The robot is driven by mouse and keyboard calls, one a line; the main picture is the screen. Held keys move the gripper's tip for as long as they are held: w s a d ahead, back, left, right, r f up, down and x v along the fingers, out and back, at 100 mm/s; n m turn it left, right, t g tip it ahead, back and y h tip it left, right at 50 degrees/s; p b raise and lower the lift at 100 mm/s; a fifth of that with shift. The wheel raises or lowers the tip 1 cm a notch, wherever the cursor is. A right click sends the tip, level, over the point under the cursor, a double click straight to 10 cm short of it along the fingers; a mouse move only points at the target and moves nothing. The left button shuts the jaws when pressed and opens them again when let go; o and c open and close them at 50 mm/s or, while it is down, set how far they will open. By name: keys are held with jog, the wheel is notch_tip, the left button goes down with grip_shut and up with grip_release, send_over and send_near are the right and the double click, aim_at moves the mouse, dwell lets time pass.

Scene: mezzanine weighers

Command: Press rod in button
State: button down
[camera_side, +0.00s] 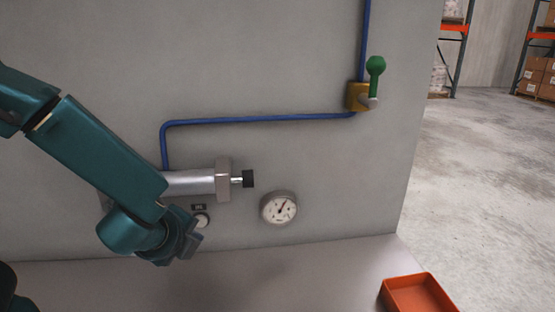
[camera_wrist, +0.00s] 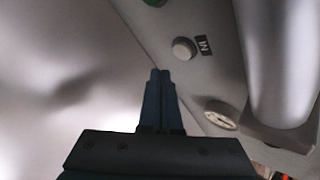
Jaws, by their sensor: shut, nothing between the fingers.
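A round white button (camera_side: 202,220) sits on the grey wall panel under a small dark label, below the cylinder. The button also shows in the wrist view (camera_wrist: 183,48), beside a label that seems to read "IN". The metal cylinder (camera_side: 190,184) lies level on the wall; its short rod with a black tip (camera_side: 248,179) sticks out to the right. My gripper (camera_side: 190,243) is just below and left of the button in the side view. In the wrist view its fingers (camera_wrist: 160,74) are together and empty, with the tips apart from the button.
A round gauge (camera_side: 279,208) is on the wall right of the button. A blue pipe (camera_side: 260,120) runs to a brass valve (camera_side: 358,96) with a green handle (camera_side: 376,66). An orange tray (camera_side: 420,277) stands at the lower right. The ledge (camera_side: 300,275) between is clear.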

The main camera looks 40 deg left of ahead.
jog(key=shift+s+d, duration=1.1)
jog(key=shift+s, duration=0.05)
jog(key=s+a+r+n+g, duration=0.2)
jog(key=s+a+r+n, duration=0.35)
jog(key=n, duration=0.45)
jog(key=s+d+r+n+h, duration=0.3)
jog(key=s+d+n+h, duration=0.1)
jog(key=d+n, duration=0.3)
jog(key=shift+d+h, duration=0.3)
jog(key=shift+h, duration=0.2)
jog(key=shift+s, duration=0.1)
